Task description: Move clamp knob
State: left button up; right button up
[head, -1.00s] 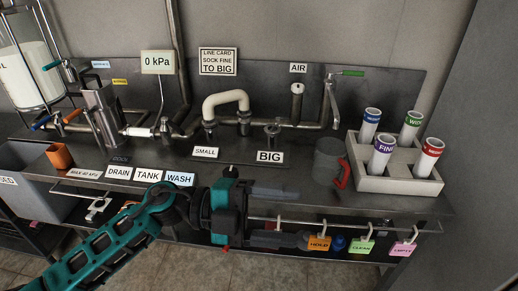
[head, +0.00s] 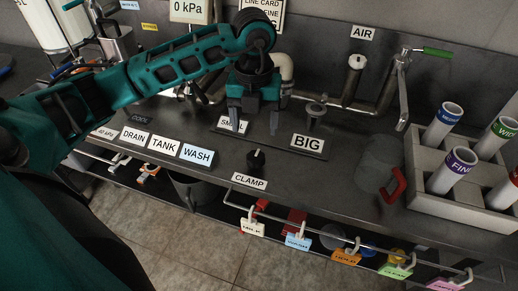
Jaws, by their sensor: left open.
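The clamp knob (head: 257,160) is a small black knob standing on the steel bench top near its front edge. The CLAMP label (head: 250,181) is in front of it. My left gripper (head: 255,118) points down over the bench with its fingers apart and nothing between them. It is behind the clamp knob and apart from it, beside the SMALL label (head: 231,124), which it partly covers. My right gripper does not show in the head view.
The BIG label (head: 307,142) with a fitting (head: 316,107) is right of my gripper. A grey jug with a red handle (head: 396,186) and a holder with labelled tubes (head: 452,216) stand further right. Coloured tags (head: 298,241) hang on the front rail. The bench around the knob is clear.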

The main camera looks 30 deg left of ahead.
aim_at(256, 156)
pick_arm(q)
notch_tip(256, 156, down, 10)
jog(key=shift+f+b, duration=0.1)
jog(key=shift+b, duration=0.2)
jog(key=c, duration=1.1)
